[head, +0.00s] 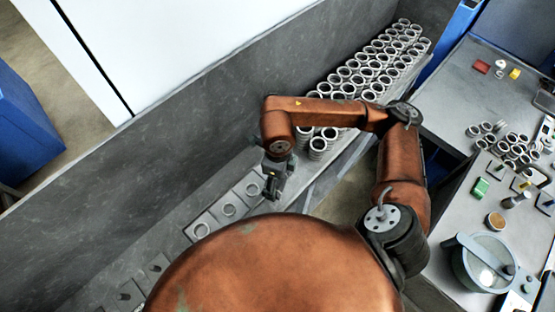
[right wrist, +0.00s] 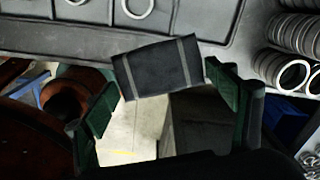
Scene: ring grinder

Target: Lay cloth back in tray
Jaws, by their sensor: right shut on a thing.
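My right gripper (head: 273,188) hangs above the row of square plates in the head view. In the right wrist view, the right gripper (right wrist: 162,98) is shut on a folded dark cloth (right wrist: 158,68) with two lighter stripes. The cloth spans between the green fingertips, slightly tilted. A grey moulded surface with raised edges (right wrist: 215,52) lies beyond the cloth; I cannot tell if it is the tray. The cloth is too small to make out in the head view. My left gripper is not in view.
Metal rings (head: 370,70) stand stacked along the grey bench, and also show in the right wrist view (right wrist: 292,72). Square plates (head: 228,211) line the bench, some bearing rings. The right-hand worktable (head: 455,85) holds loose rings, a green block (head: 481,187) and a round pot (head: 483,262).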

